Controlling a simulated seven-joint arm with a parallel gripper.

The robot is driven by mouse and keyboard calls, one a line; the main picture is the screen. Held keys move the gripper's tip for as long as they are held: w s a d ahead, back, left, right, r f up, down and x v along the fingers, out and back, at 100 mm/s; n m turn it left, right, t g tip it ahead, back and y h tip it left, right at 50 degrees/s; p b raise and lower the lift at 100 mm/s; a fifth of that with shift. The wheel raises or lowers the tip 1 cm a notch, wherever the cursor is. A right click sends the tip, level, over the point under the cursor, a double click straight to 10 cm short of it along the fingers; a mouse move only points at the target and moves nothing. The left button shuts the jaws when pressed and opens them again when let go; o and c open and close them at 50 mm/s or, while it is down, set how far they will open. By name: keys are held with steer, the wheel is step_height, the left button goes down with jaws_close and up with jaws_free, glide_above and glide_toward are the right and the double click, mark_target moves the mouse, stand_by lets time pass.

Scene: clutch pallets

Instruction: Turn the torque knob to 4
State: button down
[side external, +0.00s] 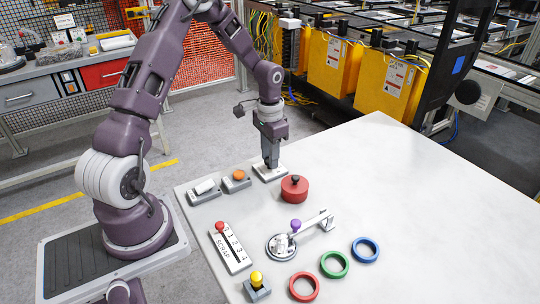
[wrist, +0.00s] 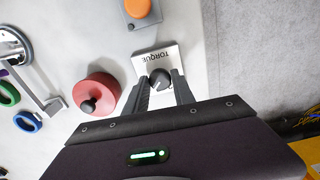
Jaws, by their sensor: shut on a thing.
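The torque knob (wrist: 159,79) is a small dark round knob on a white plate (wrist: 152,57) labelled TORQUE, which reads upside down in the wrist view. A pale mark shows on the knob, but its setting is too small to read. In the side external view, the plate (side external: 271,173) sits near the table's far left edge, and the knob is hidden by my gripper (side external: 270,164). My gripper points down over the plate. In the wrist view, the fingers of my gripper (wrist: 160,88) are shut on the knob, one on each side.
A red disc with a black knob (side external: 294,189) stands close beside the plate. An orange button box (side external: 236,180) and a white switch (side external: 204,189) are nearby. A SCRAP slider (side external: 230,247), a purple-knobbed lever (side external: 295,226) and coloured rings (side external: 334,264) lie nearer. The table's right side is clear.

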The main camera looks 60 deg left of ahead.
steer(key=shift+m, duration=1.9)
steer(key=c, duration=1.1)
jaws_free()
steer(key=shift+o, duration=0.2)
step_height(320, 180, up, 7)
steer(key=shift+r, duration=0.1)
